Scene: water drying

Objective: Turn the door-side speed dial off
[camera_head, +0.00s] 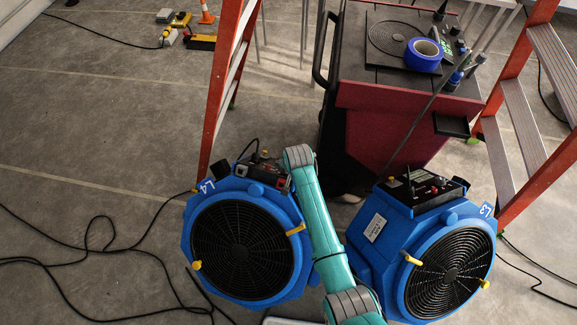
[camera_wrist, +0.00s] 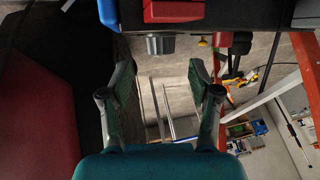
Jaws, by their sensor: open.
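In the head view a blue fan marked L4 (camera_head: 240,240) stands left of my teal arm, and a second blue fan (camera_head: 440,260) stands right of it. Each has a dark control panel on top: the left panel (camera_head: 262,172) is partly covered by my arm, the right panel (camera_head: 415,187) is clear. I cannot tell which is door-side, or read the dial settings. In the wrist view my gripper (camera_wrist: 160,75) is open and empty. A dark panel edge with a red block (camera_wrist: 173,11) and a grey ribbed part (camera_wrist: 160,44) lies beyond the fingertips.
A dark red cart (camera_head: 385,125) carrying blue tape (camera_head: 424,55) stands behind the fans. Orange ladders (camera_head: 226,85) (camera_head: 515,115) rise on both sides. Black cables (camera_head: 80,262) lie on the floor at left. The concrete floor at left is mostly open.

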